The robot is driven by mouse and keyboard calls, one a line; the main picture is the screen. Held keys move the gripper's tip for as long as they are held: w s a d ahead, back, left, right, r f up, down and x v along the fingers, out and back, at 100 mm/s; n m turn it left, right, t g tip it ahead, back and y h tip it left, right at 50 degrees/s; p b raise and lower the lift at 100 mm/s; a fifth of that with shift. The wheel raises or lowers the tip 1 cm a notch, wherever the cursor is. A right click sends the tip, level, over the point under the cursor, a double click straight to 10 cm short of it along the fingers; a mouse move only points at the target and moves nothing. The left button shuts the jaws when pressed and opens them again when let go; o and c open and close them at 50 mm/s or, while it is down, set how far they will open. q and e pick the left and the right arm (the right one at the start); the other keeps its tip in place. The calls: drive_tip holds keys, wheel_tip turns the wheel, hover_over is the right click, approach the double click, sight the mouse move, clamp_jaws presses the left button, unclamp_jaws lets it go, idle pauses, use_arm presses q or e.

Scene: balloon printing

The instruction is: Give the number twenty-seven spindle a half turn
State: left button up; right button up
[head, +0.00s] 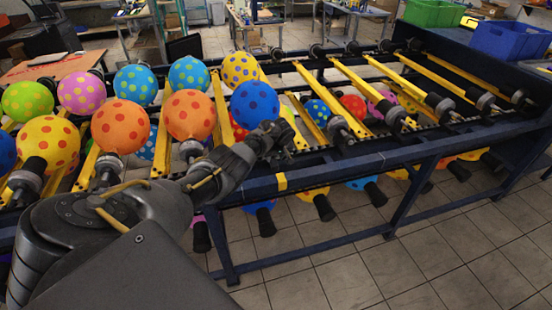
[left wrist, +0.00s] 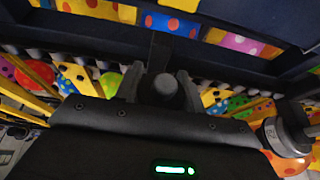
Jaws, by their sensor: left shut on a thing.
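My left gripper (head: 277,138) reaches in from the left to the front rail of the balloon rack, just right of a blue balloon with red dots (head: 254,104). In the left wrist view, my left gripper (left wrist: 161,80) has its two fingers around a dark round spindle end (left wrist: 166,87) and is shut on it. In the head view the gripper hides this spindle. My right gripper is not in view.
The rack's dark blue front rail (head: 345,164) runs along the row. Dotted balloons stand close on the left, including an orange one (head: 189,114). Bare spindles (head: 341,130) and yellow bars follow on the right.

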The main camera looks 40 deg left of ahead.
use_arm(q)
drive_tip(key=shift+s+f+g+y+b, duration=0.1)
drive_tip(key=shift+g+y+b, duration=0.3)
drive_tip(key=shift+g+b, duration=0.25)
drive_tip(key=shift+a, duration=0.1)
drive_tip(key=o, duration=1)
